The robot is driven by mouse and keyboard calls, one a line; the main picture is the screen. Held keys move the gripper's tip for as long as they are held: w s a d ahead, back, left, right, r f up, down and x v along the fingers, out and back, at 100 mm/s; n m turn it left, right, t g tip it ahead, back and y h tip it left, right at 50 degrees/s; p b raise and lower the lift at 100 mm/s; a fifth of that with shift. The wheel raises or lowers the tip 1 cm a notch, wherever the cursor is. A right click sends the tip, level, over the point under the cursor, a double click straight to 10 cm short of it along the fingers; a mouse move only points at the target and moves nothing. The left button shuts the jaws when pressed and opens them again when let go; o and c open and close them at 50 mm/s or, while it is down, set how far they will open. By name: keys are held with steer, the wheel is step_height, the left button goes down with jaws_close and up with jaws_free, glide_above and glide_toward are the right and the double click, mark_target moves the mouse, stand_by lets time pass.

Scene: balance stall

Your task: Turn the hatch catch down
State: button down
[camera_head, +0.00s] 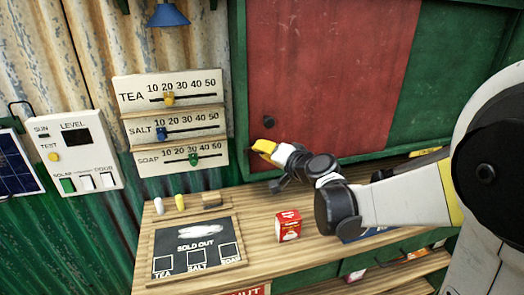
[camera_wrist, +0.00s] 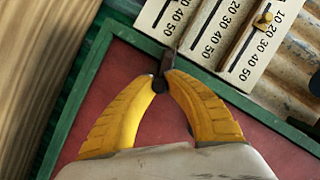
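The red hatch (camera_head: 330,70) is upright in a green frame. A black knob (camera_head: 268,122) shows near its lower left corner in the head view. My gripper (camera_head: 260,148) is just below that knob, by the frame's left edge. In the wrist view its yellow fingertips (camera_wrist: 165,76) are close together. A small grey-brown piece (camera_wrist: 168,60), perhaps the catch, shows at the tips, and a dark round part (camera_wrist: 160,85) shows between the fingers. I cannot tell whether the fingers press on either. In the head view the fingers hide whatever is behind them.
The TEA, SALT and SOAP slider boards (camera_head: 170,88) hang left of the hatch. A wooden counter (camera_head: 255,205) below holds a SOLD OUT board (camera_head: 196,240) and a red box (camera_head: 288,226). A LEVEL panel (camera_head: 75,150) is on the far left wall.

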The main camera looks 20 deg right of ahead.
steer(key=shift+d+f+m+b, duration=0.1)
steer(key=shift+f+m+b, duration=0.3)
steer(key=shift+m+b, duration=0.15)
steer(key=shift+f+m+t+y+b, duration=0.3)
steer(key=shift+m+y+b, duration=0.1)
steer(key=shift+m+b, duration=0.15)
steer(key=shift+r, duration=0.1)
steer(key=c, duration=1.3)
jaws_free()
steer(key=shift+s, duration=0.1)
